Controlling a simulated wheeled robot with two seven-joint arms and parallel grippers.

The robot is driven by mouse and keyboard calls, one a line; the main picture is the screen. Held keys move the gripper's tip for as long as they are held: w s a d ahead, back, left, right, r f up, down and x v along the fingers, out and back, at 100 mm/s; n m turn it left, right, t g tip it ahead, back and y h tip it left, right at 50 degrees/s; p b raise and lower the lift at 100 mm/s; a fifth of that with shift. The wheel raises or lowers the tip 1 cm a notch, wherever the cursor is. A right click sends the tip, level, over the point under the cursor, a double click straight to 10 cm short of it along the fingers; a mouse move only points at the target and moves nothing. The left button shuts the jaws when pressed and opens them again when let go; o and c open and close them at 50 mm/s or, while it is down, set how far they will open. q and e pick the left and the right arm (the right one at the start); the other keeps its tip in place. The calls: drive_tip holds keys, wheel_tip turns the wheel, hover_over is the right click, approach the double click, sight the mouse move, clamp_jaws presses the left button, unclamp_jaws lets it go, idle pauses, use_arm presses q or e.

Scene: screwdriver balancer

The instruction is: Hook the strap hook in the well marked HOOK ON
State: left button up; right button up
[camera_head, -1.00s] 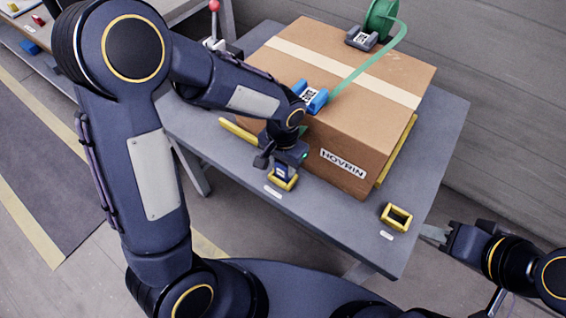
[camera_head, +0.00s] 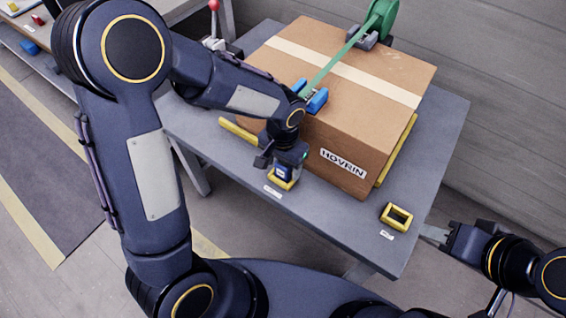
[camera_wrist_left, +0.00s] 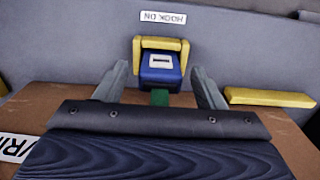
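The blue strap hook (camera_wrist_left: 160,72) sits in the yellow-rimmed well (camera_wrist_left: 161,43), with the HOOK ON label (camera_wrist_left: 163,18) beyond it in the left wrist view. My left gripper (camera_wrist_left: 159,76) has its two grey fingers spread on either side of the hook, with gaps visible. The hook (camera_head: 283,172) and well (camera_head: 281,184) also show below my left gripper in the head view. The green strap (camera_head: 345,52) runs straight from the reel (camera_head: 386,14) to a blue corner piece (camera_head: 314,99) on the box. My right gripper (camera_head: 434,233) is off the table's right corner; its finger gap is unclear.
A large cardboard box (camera_head: 342,128) fills much of the grey table (camera_head: 440,125). A second yellow well (camera_head: 397,216) is at the front right, apparently empty. Yellow bars (camera_head: 400,148) lie along the box base. A red-knobbed lever (camera_head: 214,8) stands at the back left.

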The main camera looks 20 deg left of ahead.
use_arm(q)
wheel_tip(320, 180, up, 6)
drive_tip(key=shift+r+p, duration=0.25)
drive_tip(key=shift+p, duration=0.65)
drive_tip(key=shift+r, duration=0.65)
